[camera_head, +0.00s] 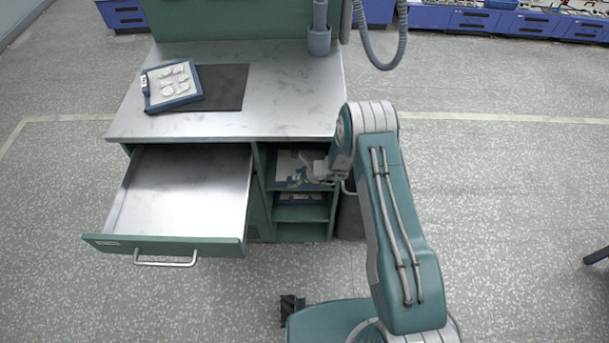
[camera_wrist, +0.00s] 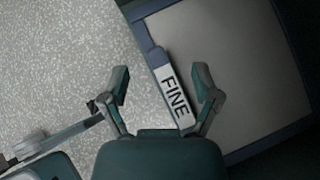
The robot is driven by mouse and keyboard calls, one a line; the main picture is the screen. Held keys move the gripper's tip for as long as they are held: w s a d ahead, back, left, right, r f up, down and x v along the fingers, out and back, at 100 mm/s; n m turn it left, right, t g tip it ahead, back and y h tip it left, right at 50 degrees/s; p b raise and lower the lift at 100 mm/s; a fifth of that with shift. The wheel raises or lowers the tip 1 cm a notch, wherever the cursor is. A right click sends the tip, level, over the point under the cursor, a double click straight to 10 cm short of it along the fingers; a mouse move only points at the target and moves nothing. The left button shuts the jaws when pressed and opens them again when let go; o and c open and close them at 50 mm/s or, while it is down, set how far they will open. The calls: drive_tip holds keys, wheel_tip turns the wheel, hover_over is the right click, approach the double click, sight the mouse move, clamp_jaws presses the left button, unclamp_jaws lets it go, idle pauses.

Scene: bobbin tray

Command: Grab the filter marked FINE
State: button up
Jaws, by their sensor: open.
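The filter marked FINE (camera_wrist: 255,75) fills the right half of the wrist view, a flat grey panel in a blue frame. Its white FINE label (camera_wrist: 174,95) sits on a blue strip along the near edge. My gripper (camera_wrist: 162,78) is open, its fingers on either side of the label in the picture; I cannot tell whether they touch it. In the head view my gripper (camera_head: 312,172) reaches into the bench's upper open shelf, where a blue-framed panel (camera_head: 286,162) lies partly hidden behind it.
Another blue-framed item (camera_head: 299,198) lies on the shelf below. A drawer (camera_head: 185,190) stands pulled out and empty to the left. A blue-framed tray of pale pieces (camera_head: 172,85) rests on a dark mat (camera_head: 225,85) on the bench top. A dark bin (camera_head: 350,215) stands right of the shelves.

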drive_tip(key=shift+x, duration=0.95)
drive_tip(key=shift+d, duration=0.1)
drive_tip(key=shift+c, duration=0.3)
clamp_jaws()
drive_tip(key=shift+s, duration=0.1)
